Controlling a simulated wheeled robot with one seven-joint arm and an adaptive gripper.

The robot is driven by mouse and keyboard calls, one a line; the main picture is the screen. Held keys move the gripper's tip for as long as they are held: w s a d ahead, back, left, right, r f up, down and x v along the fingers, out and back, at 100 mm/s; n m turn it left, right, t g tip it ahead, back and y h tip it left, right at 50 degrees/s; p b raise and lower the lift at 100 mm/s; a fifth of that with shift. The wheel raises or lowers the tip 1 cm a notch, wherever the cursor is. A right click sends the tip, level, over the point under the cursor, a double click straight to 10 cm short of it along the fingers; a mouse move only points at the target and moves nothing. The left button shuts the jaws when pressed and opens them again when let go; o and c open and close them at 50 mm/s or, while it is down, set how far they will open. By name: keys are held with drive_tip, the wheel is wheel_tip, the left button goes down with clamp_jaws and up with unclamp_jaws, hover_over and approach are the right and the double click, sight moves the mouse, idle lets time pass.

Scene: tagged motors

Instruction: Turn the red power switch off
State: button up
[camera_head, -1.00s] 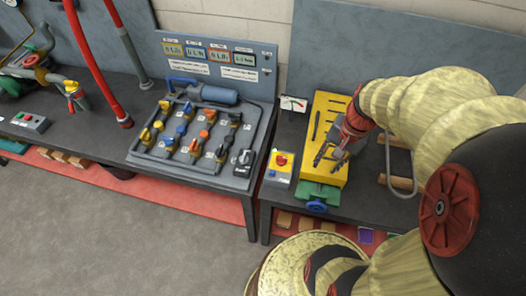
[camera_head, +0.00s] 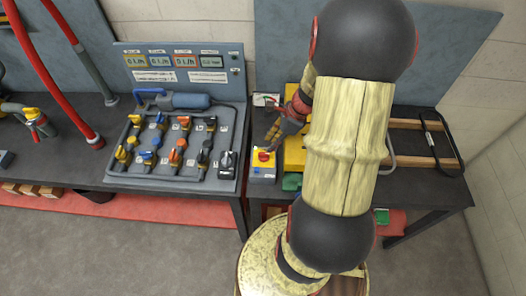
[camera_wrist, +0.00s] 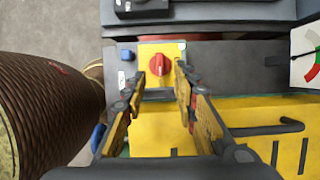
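The red power switch (camera_head: 264,155) is a rotary knob on a yellow plate atop a grey box (camera_head: 262,174), at the left end of the right bench. My gripper (camera_head: 272,140) is beside and just above the switch box in the head view. In the wrist view my gripper (camera_wrist: 158,80) has its two fingers apart with nothing between them. I cannot tell whether a fingertip touches the plate.
A yellow slotted case (camera_head: 294,150) lies right of the switch, partly hidden by my arm. A white gauge (camera_head: 266,99) stands behind. The valve panel (camera_head: 115,178) with several coloured handles is to the left. A wooden frame (camera_head: 415,160) lies at the right.

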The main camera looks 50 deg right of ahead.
sight(264, 153)
drive_tip(key=b+x, duration=0.2)
drive_tip(key=x, duration=0.5)
drive_tip(key=shift+c, duration=0.6)
clamp_jaws()
